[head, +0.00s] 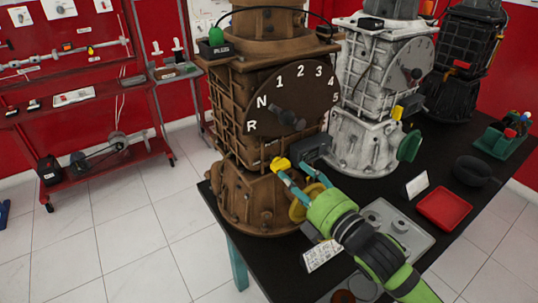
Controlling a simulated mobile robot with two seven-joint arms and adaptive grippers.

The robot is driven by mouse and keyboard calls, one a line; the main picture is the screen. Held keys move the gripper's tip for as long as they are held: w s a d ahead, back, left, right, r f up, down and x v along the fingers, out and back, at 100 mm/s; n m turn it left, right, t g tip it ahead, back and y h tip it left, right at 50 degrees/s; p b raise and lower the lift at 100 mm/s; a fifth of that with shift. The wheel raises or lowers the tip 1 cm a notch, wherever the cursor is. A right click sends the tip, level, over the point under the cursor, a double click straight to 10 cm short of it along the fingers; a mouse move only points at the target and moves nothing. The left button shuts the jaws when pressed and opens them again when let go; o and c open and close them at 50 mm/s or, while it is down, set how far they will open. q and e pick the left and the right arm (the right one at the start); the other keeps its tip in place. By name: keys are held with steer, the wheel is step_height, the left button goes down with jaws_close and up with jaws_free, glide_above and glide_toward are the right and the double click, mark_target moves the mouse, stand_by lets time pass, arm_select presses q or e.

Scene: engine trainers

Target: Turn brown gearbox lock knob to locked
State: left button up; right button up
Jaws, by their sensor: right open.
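The brown gearbox (240,190) stands upright on the dark table, with a dial marked R, N and numbers on its front. One fingertip is close beneath the knob; contact cannot be told. My left gripper is not in view.
A gold wheel (298,210) is partly hidden behind my right gripper, and a dark box (312,147) sits just above it. A white gearbox (365,135) and a black one (463,60) stand behind. A grey tray (408,238) and red tray (444,208) lie to the right.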

mark_target(284, 166)
steer(key=shift+w+a+r, duration=0.2)
steer(key=shift+r, duration=0.05)
steer(key=p+x, duration=0.1)
steer(key=x, duration=0.4)
steer(key=shift+p, duration=0.3)
steer(key=shift+w+a, duration=0.1)
steer(key=shift+a, duration=0.05)
jaws_close()
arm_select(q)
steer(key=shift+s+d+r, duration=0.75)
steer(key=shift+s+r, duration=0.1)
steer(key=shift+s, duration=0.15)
